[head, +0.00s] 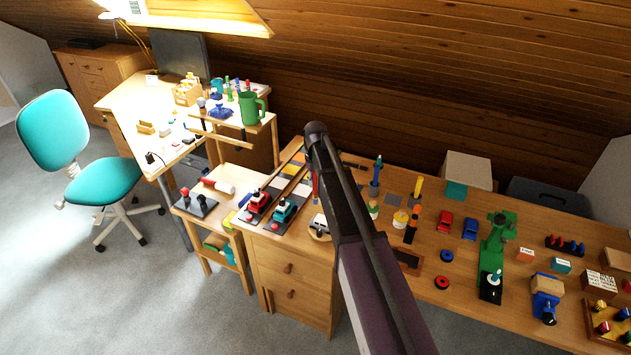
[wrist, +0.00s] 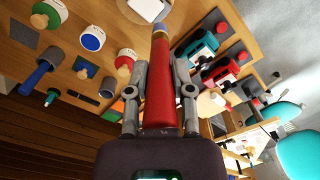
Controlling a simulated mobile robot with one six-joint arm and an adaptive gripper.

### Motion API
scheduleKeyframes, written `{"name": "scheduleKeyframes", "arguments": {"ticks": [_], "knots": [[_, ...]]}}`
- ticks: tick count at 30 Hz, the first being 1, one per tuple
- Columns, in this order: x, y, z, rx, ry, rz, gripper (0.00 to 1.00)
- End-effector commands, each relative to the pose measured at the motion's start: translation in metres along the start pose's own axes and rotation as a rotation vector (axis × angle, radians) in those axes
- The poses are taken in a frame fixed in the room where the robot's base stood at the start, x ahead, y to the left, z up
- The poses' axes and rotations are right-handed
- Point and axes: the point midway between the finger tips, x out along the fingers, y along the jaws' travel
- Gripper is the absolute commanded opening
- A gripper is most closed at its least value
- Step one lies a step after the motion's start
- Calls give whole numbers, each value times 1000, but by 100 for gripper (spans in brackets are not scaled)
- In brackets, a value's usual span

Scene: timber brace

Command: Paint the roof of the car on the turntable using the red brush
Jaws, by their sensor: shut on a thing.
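My gripper (wrist: 161,70) is shut on the red brush (wrist: 160,85), with one finger on each side of its red handle. The brush's far end points toward the white car (wrist: 150,9) at the top edge of the wrist view. I cannot tell whether the tip touches the car. In the head view the white car (head: 320,223) sits on the round wooden turntable (head: 318,236), partly hidden by my arm. A strip of the red brush (head: 315,188) shows just left of my arm, above the car. My gripper is mostly hidden there.
Red (head: 256,203) and teal (head: 285,210) toy vehicles stand left of the turntable. A blue brush (head: 377,172), a yellow-topped piece (head: 417,188) and a yellow pot (head: 400,218) stand to its right. A green clamp-like stand (head: 497,245) is farther right. The bench is crowded.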

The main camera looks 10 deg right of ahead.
Motion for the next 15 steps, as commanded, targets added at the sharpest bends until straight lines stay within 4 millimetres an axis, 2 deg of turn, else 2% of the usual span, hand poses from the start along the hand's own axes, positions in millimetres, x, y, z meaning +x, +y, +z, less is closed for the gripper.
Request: {"name": "scheduleKeyframes", "arguments": {"ticks": [8, 15], "knots": [[13, -1, 0, -1, 0, 0, 0], [32, -1, 0, -1, 0, 0, 0]]}}
